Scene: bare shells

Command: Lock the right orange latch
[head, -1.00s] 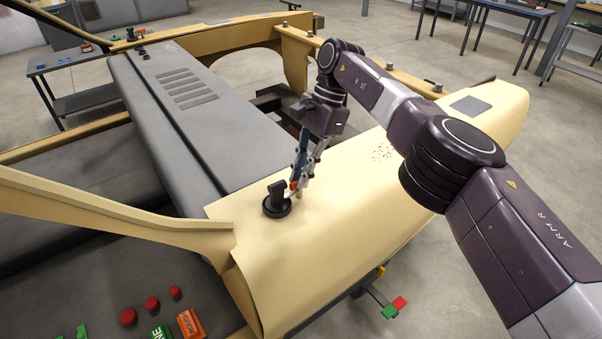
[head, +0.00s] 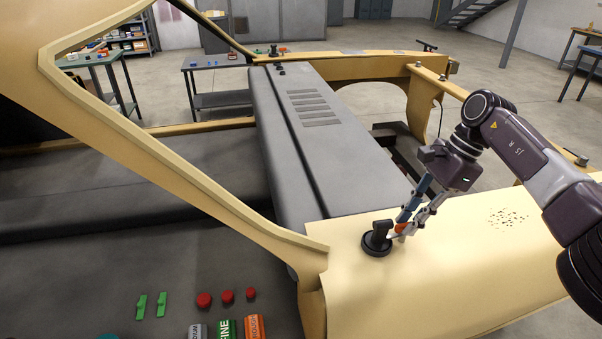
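A small orange piece (head: 400,228), which may be the latch, shows right beside a round black knob with an upright tab (head: 377,240) on the cream body panel. My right gripper (head: 402,227) points down at the orange piece, with one blue and one grey finger. The fingertips are close around or against it. They partly cover it, and I cannot tell whether they grip it or whether it is locked. My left gripper is out of view.
The cream shell (head: 470,270) has a sloping pillar (head: 180,175) on the left. A dark grey panel (head: 320,150) runs behind the knob. Red buttons (head: 227,297), green switches (head: 152,305) and labelled blocks (head: 228,328) lie at the lower left. Work tables (head: 215,80) stand behind.

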